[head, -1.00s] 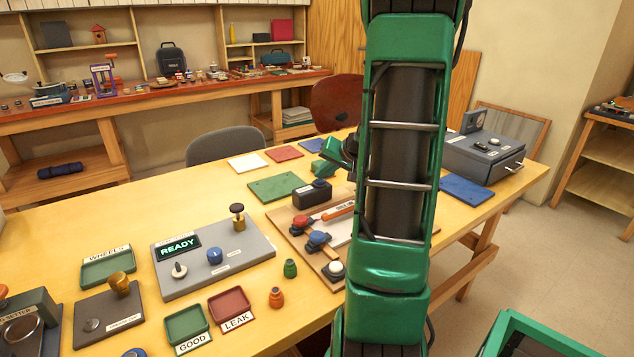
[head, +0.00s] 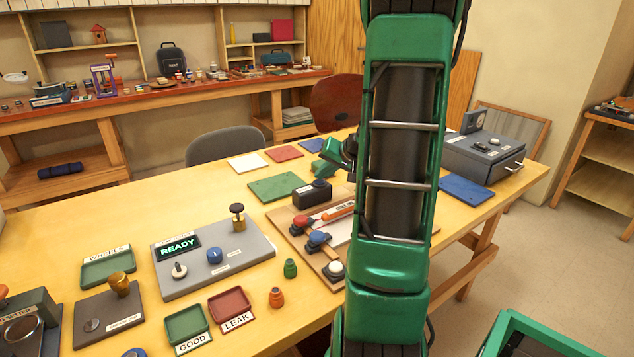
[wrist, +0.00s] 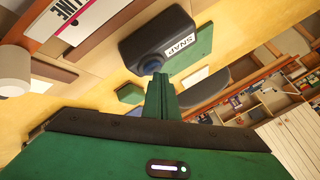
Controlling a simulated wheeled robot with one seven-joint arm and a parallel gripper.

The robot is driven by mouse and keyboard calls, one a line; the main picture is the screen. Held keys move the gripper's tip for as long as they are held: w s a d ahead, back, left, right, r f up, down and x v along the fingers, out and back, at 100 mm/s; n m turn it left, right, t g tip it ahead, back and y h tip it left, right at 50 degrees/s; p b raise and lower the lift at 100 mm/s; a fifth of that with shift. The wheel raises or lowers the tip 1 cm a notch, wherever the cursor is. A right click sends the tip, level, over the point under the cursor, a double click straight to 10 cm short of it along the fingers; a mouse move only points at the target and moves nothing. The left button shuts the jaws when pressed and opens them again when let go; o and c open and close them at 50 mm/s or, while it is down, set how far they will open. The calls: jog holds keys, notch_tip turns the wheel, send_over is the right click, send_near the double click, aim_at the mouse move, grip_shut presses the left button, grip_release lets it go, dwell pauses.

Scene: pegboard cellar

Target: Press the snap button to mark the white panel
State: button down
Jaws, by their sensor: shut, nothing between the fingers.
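A dark box labelled SNAP (wrist: 184,45) has a dark bluish round part on its near end in the wrist view. In the head view, a black box (head: 313,194) stands at the back of a wooden board (head: 290,226). A white panel (head: 340,230) lies on that board, partly hidden by my arm. My gripper (wrist: 158,80) is shut and empty. Its green fingertips appear right by the round part of the SNAP box; I cannot tell whether they touch it.
A grey READY console (head: 210,262) stands to the left. A green mat (head: 276,187) lies behind the board. A grey drawer box (head: 484,156) stands at the right.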

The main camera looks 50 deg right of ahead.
aim_at(322, 182)
jog(key=shift+r, duration=0.75)
jog(key=shift+r, duration=0.1)
jog(key=shift+r, duration=2.4)
jog(key=s+a+f+n+g, duration=0.2)
jog(key=s+a+g, duration=0.2)
jog(key=s+a, duration=0.8)
jog(key=s+a+f+n+g+y, duration=0.1)
jog(key=s+a+g, duration=0.4)
jog(key=s+a, duration=0.7)
jog(key=shift+s+a+f+n, duration=0.4)
jog(key=shift+s+f+n, duration=0.2)
jog(key=shift+s+f, duration=0.35)
jog(key=shift+s+r, duration=0.1)
